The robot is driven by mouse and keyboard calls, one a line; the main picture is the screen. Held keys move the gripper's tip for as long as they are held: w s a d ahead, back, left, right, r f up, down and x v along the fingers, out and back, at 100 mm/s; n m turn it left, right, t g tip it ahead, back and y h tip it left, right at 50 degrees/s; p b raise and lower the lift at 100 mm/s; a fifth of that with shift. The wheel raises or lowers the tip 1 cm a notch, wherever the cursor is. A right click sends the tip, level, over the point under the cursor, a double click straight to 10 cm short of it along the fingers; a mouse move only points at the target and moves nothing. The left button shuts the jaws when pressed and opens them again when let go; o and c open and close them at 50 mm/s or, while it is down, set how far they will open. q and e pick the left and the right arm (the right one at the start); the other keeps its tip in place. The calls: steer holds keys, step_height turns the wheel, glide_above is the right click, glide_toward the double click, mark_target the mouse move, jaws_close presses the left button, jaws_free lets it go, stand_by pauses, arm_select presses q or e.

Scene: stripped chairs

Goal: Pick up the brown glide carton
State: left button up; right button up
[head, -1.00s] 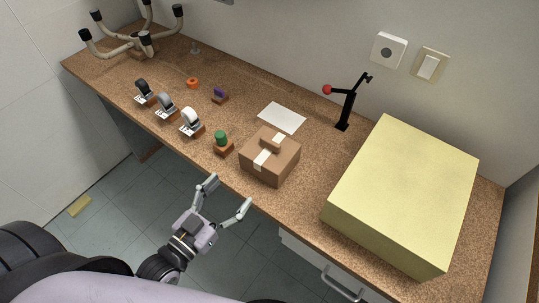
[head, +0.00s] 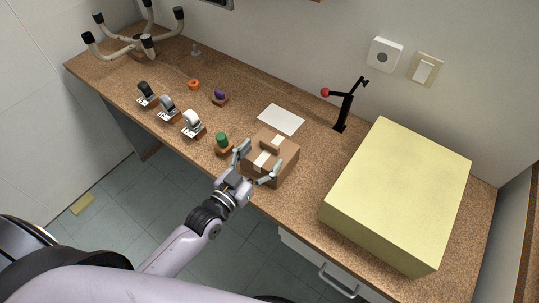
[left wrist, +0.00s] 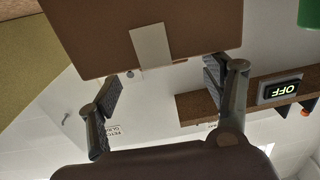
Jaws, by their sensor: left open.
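The brown glide carton (head: 284,167) stands on the cork-coloured worktop, closed, with a pale strip of tape and a small raised block on its top. My left gripper (head: 256,165) is open at the carton's front left, with one finger by its left side and the other in front of it. In the left wrist view the carton (left wrist: 190,30) fills the upper middle, ahead of the two spread fingers (left wrist: 168,95). I cannot tell whether the fingers touch it. My right gripper is not in view.
A green cylinder on a brown base (head: 221,141) stands close left of the carton. Several tape dispensers (head: 168,106) stand further left. A white sheet (head: 281,119) lies behind the carton. A large yellow box (head: 400,190) and a black stand with a red ball (head: 344,107) are to the right.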

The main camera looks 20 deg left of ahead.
mark_target(268, 146)
arm_select(q)
steer(key=p+x, duration=0.1)
steer(key=x, duration=0.3)
steer(key=shift+w, duration=0.35)
steer(key=shift+s+r, duration=0.1)
steer(key=shift+a, duration=0.1)
steer(key=shift+c, duration=0.6)
jaws_close()
